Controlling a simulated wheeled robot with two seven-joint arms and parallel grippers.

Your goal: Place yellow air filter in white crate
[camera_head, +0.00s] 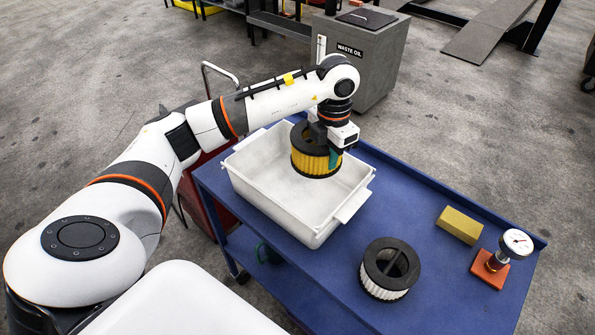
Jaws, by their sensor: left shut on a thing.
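The yellow air filter (315,163) is a round pleated cylinder with black end rings. My left gripper (333,155) is shut on its right side and holds it upright over the white crate (331,230). The filter appears above the crate's floor, within its rim as seen from the head; its exact height is hard to tell. The crate is a rectangular open tub with a handle at its right end, and it looks empty inside. The gripper's fingers are partly hidden by the filter. My right gripper does not show.
The crate stands on a blue cart top (440,278). A white air filter with black rings (389,286) stands in front, right of the crate. A yellow block (459,225) and a dial gauge on an orange base (489,274) are farther right. A grey waste oil bin (366,60) stands behind.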

